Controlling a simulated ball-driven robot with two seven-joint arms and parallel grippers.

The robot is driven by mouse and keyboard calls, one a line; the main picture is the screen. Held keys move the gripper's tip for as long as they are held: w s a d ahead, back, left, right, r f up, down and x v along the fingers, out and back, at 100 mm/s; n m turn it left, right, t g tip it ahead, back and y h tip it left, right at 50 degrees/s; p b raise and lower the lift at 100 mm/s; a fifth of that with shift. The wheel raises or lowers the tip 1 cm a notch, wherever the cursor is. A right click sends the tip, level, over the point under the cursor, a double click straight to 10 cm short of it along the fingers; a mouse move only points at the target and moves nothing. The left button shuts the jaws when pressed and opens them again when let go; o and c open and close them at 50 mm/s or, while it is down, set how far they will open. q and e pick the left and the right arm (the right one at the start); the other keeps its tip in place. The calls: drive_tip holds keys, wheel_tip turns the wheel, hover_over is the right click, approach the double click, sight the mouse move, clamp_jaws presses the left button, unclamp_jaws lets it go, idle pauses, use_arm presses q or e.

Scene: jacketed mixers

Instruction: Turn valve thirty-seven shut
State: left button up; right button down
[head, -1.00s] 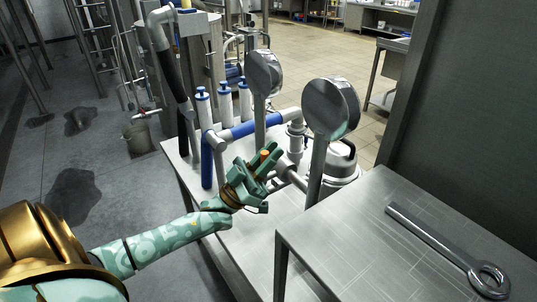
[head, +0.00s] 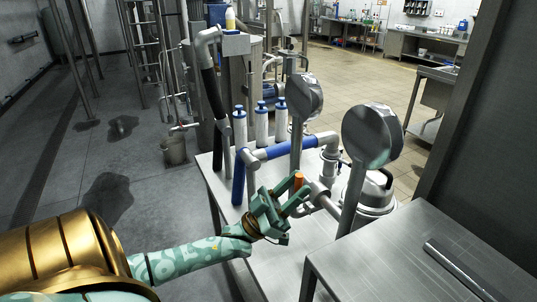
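My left gripper (head: 288,197), green with dark bands, reaches in from the left over the steel table. Its fingers are at a small orange part (head: 298,180) beside the grey pipe end (head: 320,196). The orange part may be a valve handle. Whether the fingers are closed on it or only beside it, I cannot tell. No number can be read, so I cannot confirm which valve is thirty-seven. My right gripper is not in view.
Two round steel gauges (head: 371,137) on posts stand close to the gripper. A blue pipe (head: 285,148) and several blue-capped cylinders (head: 262,124) stand behind it. A metal bar (head: 462,268) lies on the nearer table (head: 390,270).

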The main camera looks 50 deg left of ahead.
use_arm(q)
drive_tip(key=b+v, duration=0.2)
drive_tip(key=v, duration=1.1)
drive_tip(key=shift+f, duration=0.2)
drive_tip(key=shift+s, duration=0.1)
